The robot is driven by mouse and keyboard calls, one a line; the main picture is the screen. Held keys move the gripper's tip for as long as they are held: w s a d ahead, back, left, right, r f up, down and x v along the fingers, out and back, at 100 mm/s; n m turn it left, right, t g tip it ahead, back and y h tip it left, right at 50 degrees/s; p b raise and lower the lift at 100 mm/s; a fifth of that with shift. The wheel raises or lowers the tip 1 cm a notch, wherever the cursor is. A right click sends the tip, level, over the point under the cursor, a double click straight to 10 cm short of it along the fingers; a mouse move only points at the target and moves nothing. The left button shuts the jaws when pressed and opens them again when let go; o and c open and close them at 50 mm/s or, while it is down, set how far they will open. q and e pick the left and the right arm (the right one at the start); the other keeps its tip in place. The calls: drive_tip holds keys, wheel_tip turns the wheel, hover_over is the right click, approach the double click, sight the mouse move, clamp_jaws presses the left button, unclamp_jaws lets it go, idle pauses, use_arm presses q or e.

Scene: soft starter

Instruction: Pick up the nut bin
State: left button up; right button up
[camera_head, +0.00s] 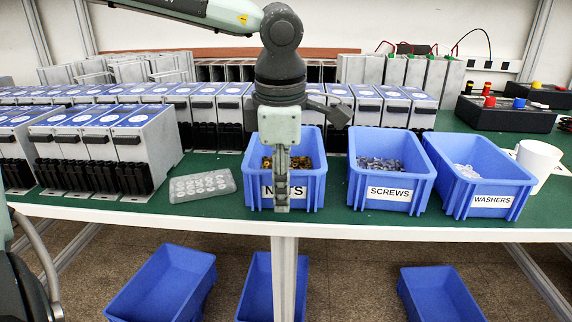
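The blue nut bin (307,188) stands on the green table top near its front edge, with brass-coloured nuts inside. Its white label reads "NUTS", partly hidden by my gripper. My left gripper (281,205) points straight down at the bin's front wall, its fingers overlapping the middle of the label. I see the fingers edge-on, so I cannot tell how far apart they are or whether they touch the wall. The bin sits upright on the table. My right gripper is not in view.
Right of the nut bin stand the screws bin (411,195), the washers bin (502,187) and a white mug (538,160). A grey blister tray (202,186) lies to the left, beside grey-and-blue units (135,150). Empty blue bins (165,283) are below the table.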

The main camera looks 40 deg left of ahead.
use_arm(q)
clamp_jaws()
drive_tip(key=shift+r, duration=0.3)
idle(0.5)
drive_tip(key=shift+r, duration=4.8)
